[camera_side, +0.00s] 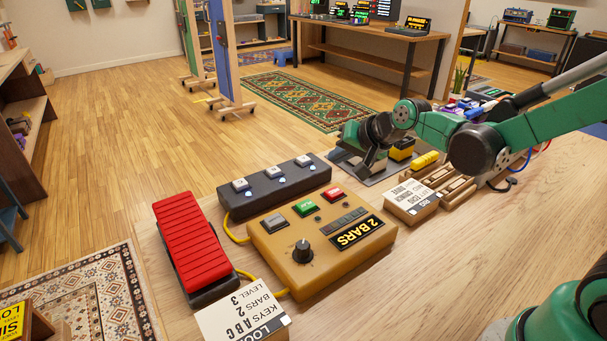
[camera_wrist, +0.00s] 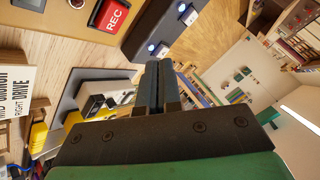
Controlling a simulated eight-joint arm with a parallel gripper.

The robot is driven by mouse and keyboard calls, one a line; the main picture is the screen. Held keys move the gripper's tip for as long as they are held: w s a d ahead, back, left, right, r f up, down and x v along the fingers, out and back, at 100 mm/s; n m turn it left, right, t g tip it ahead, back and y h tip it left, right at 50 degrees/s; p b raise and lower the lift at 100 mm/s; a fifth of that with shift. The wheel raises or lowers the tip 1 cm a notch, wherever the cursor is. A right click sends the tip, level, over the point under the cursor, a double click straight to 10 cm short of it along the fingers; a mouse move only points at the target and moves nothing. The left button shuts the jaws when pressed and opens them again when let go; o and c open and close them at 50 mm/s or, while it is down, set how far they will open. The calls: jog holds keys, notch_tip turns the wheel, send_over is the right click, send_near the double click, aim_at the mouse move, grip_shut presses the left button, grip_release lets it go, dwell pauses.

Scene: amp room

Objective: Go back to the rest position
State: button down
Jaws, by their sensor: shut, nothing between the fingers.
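My gripper (camera_side: 375,163) shows in the side view at the far edge of the table, dark and pointing down and left at the end of my green arm. It also shows in the wrist view (camera_wrist: 154,82), where its two fingers lie together with nothing between them. It is above and behind the looper box, near a grey mat, and it touches no object that I can make out. The looper box (camera_side: 316,262) is tan, with a black knob, grey, green and red buttons and a "2 BARS" display.
A red pedal (camera_side: 190,240) and a dark three-button footswitch (camera_side: 274,188) stand left of the looper. White label cards (camera_side: 412,200) stand at the right and front (camera_side: 240,318). A yellow-and-black item (camera_side: 402,148) is beside my gripper. Bare table (camera_side: 450,270) lies at right.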

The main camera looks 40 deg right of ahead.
jog(key=s+a+r+n+g+h, duration=0.1)
jog(key=s+r+n+g, duration=0.1)
jog(key=s+n, duration=0.5)
jog(key=s, duration=0.6)
jog(key=shift+s+a+r+n, duration=0.2)
jog(key=shift+s+a+n, duration=0.05)
jog(key=shift+a+n, duration=0.15)
